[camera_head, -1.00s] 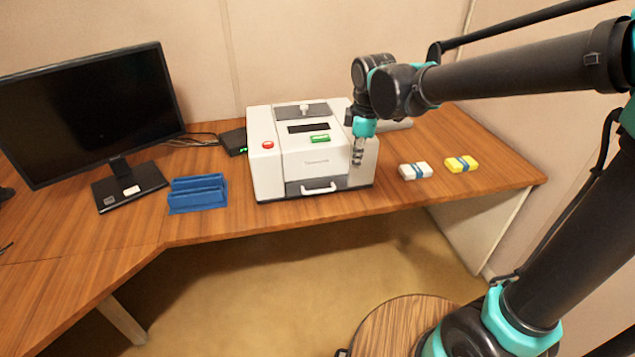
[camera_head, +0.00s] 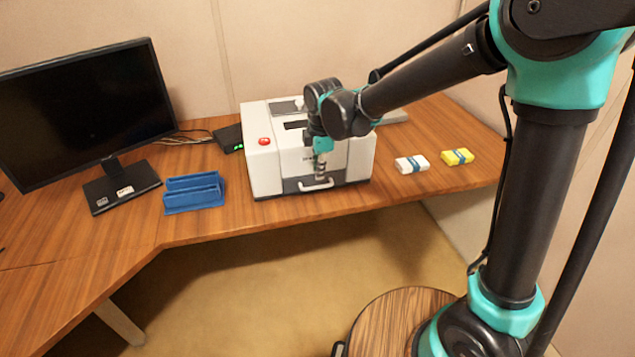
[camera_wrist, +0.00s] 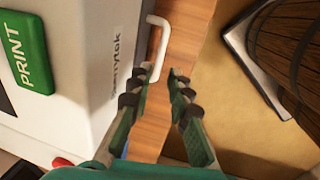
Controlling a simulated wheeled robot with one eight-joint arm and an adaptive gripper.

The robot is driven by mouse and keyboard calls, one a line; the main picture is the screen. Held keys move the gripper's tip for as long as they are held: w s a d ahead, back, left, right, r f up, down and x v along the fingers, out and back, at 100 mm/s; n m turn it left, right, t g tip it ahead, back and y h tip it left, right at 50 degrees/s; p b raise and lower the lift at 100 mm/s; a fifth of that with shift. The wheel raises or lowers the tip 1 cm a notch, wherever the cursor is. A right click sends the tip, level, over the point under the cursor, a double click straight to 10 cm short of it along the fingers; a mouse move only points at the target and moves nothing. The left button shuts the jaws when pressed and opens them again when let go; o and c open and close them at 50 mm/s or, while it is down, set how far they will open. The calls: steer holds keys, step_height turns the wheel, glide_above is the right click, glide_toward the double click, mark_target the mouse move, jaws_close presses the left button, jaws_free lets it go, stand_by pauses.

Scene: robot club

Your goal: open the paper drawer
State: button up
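The white printer (camera_head: 262,165) stands on the desk. Its dark drawer front (camera_head: 292,187) is low on the near face and looks flush, so the drawer appears closed. The white bar handle (camera_head: 316,186) is on the drawer front. My gripper (camera_head: 320,177) points down just in front of the drawer, right at the handle. In the wrist view my gripper (camera_wrist: 163,74) has its two fingers apart with nothing held. The white handle (camera_wrist: 158,45) shows just beyond the fingertips, partly covered by the left finger; contact cannot be told.
A white pack (camera_head: 411,164) and a yellow pack (camera_head: 457,157) lie right of the printer. A blue rack (camera_head: 193,193) and a monitor (camera_head: 85,115) stand to the left. A green PRINT button (camera_wrist: 25,50) is on the printer top. A round wooden stool (camera_head: 385,315) is below the desk.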

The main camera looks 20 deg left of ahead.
mark_target(317, 188)
steer(key=f, duration=0.4)
steer(key=w+f, duration=0.1)
steer(key=f, duration=0.1)
steer(key=shift+a+f, duration=0.25)
steer(key=shift+a, duration=0.05)
steer(key=shift+c, duration=0.6)
jaws_close()
